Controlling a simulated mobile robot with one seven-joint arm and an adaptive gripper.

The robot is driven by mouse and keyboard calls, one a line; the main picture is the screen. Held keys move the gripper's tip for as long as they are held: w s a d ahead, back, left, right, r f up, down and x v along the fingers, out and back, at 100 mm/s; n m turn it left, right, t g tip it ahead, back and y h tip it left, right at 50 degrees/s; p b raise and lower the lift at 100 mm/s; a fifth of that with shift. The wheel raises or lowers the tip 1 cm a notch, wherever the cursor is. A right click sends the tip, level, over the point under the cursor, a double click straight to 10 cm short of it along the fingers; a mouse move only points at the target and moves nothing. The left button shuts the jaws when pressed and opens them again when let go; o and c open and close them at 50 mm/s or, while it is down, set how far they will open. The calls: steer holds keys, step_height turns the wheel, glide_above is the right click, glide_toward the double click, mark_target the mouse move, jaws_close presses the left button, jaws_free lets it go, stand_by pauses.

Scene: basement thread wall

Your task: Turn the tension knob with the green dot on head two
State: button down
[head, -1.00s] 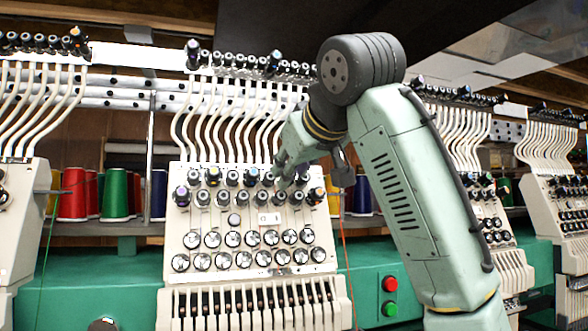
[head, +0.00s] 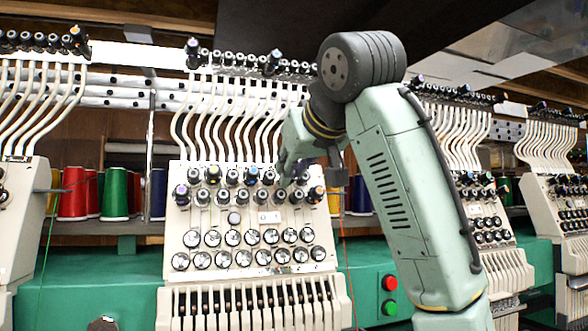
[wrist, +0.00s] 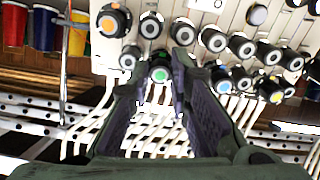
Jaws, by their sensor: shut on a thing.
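The knob with the green dot (wrist: 159,75) is a dark-rimmed cylinder in the wrist view, between the two fingertips of my gripper (wrist: 161,82). The fingers are shut on it, one on each side. In the head view my gripper (head: 285,168) reaches from the right to the upper knob rows of the cream embroidery head (head: 180,225). There the gripper hides the green-dot knob. An orange-dot knob (head: 316,195) sits to its lower right, and a blue-dot knob (head: 251,175) to its left.
Other knobs crowd close around the fingers, including a plain grey one (wrist: 131,56). White thread tubes (head: 215,120) run just above. Thread cones (head: 115,193) stand left of the head. Red (head: 390,283) and green (head: 390,308) buttons sit lower right.

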steer(key=m+b, duration=0.6)
steer(key=m, duration=1.6)
steer(key=shift+a+b, duration=0.1)
steer(key=shift+b, duration=0.2)
stand_by(0.3)
steer(key=c, duration=1.5)
jaws_free()
